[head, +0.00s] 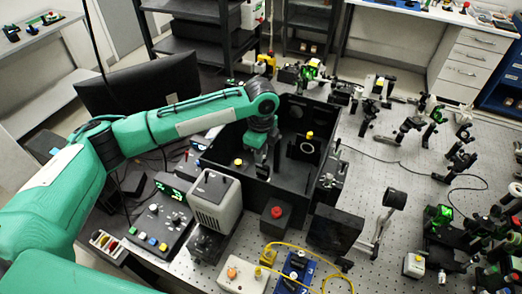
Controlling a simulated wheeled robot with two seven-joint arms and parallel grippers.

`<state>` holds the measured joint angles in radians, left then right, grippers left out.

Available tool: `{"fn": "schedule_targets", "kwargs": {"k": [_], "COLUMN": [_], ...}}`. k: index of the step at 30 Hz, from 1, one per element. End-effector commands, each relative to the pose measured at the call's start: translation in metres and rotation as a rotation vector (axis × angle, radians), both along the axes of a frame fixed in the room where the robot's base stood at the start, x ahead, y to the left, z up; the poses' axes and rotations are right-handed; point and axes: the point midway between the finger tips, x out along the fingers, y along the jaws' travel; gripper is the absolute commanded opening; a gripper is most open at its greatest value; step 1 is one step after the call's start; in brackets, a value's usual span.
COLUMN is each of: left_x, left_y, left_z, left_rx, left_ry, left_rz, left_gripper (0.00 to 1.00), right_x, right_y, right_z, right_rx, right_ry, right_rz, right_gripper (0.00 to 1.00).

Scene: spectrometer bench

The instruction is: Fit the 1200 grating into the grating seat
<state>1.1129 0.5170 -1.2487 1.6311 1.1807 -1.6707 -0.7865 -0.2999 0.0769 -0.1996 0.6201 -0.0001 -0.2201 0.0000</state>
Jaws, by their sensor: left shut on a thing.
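My left arm reaches in from the left, and its gripper (258,168) points down inside the open black box (225,160). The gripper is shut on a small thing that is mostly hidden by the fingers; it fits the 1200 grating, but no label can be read. Inside the box, to the right of the gripper, stands a dark mount with a round ring and a yellow knob (309,135). I cannot make out the grating seat for certain; the box floor under the gripper is partly hidden. My right gripper is not in view.
The box walls stand close around the gripper. A grey instrument (215,200) and a box with a red button (277,212) stand in front. A black monitor (140,90) stands behind the arm. Several optical mounts stand on the perforated bench (385,165) at right.

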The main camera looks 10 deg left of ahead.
Motion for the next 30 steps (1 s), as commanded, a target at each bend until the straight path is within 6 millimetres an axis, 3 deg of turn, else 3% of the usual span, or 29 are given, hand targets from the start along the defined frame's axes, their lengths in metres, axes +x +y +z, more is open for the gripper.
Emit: {"fn": "schedule_targets", "kwargs": {"k": [19, 29, 30], "left_x": [0.000, 0.000, 0.000], "left_y": [0.000, 0.000, 0.000], "left_z": [-0.020, -0.022, -0.022], "left_rx": [-0.001, 0.000, 0.000], "left_ry": [0.000, -0.001, -0.001], "left_rz": [0.000, 0.000, 0.000], "left_gripper": [0.00, 0.00, 0.22], "right_x": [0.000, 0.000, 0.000], "right_y": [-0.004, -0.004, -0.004], "right_z": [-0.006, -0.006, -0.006], "right_rx": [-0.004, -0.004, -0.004], "right_ry": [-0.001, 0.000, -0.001], "right_rz": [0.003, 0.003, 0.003], "right_gripper": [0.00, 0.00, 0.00]}}
